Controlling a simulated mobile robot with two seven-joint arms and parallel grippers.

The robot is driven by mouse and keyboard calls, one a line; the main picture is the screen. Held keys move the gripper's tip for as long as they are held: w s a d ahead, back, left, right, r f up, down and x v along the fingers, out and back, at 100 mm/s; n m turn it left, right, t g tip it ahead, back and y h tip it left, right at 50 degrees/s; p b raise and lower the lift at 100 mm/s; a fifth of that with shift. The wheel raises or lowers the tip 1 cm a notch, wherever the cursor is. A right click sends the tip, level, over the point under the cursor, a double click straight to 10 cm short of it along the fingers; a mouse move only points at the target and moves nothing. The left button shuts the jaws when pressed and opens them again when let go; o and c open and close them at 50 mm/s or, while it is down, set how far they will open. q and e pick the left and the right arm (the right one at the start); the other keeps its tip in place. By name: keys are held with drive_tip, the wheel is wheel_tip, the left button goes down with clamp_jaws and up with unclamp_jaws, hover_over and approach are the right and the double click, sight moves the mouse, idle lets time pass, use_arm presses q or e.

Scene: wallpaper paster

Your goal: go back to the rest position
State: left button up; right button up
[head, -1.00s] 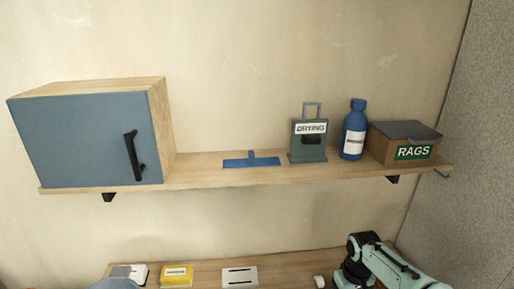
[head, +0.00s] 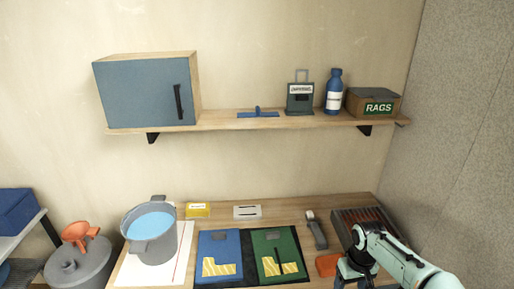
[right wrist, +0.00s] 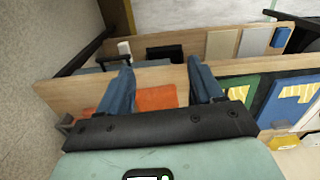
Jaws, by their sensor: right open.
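My right gripper (right wrist: 162,68) shows in the right wrist view with its two blue-grey fingers spread apart and nothing held between them. An orange block (right wrist: 156,98) lies on the table below and between the fingers. In the head view my right arm comes in from the lower right, and the orange block (head: 327,265) lies just left of its dark wrist. Whether the fingers touch anything is hidden in the head view. My left gripper is not in view.
The wooden table (head: 290,207) holds a grey bucket (head: 153,251), a blue panel (head: 219,245), a green panel (head: 275,243) and a dark tray (head: 370,217). Above is a wall shelf (head: 220,120) with a cabinet (head: 140,92), blue bottle (head: 333,90) and rags box (head: 373,103).

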drive_tip(key=s+a+f+y, duration=0.1)
drive_tip(key=s+a+f, duration=0.25)
drive_tip(key=f, duration=0.65)
drive_tip(key=s+a+f+y, duration=0.2)
drive_tip(key=s+a+f, duration=0.15)
drive_tip(key=f, duration=0.75)
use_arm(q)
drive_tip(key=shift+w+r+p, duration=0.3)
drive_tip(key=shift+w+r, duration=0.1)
use_arm(e)
drive_tip(key=s+a+f+m, duration=0.2)
drive_tip(key=s+f, duration=0.1)
drive_tip(key=s, duration=0.5)
drive_tip(key=s+a+f+m, duration=0.1)
drive_tip(key=s+f, duration=0.3)
drive_tip(key=s, duration=0.4)
drive_tip(key=s+a+f+m+g, duration=0.1)
drive_tip(key=s+a+f+m, duration=0.1)
drive_tip(key=s, duration=0.6)
wheel_tip(320, 180, down, 2)
drive_tip(key=shift+s+a+f+m+y, duration=0.1)
drive_tip(key=shift+s+a+m+y, duration=0.2)
drive_tip(key=shift+a, duration=0.55)
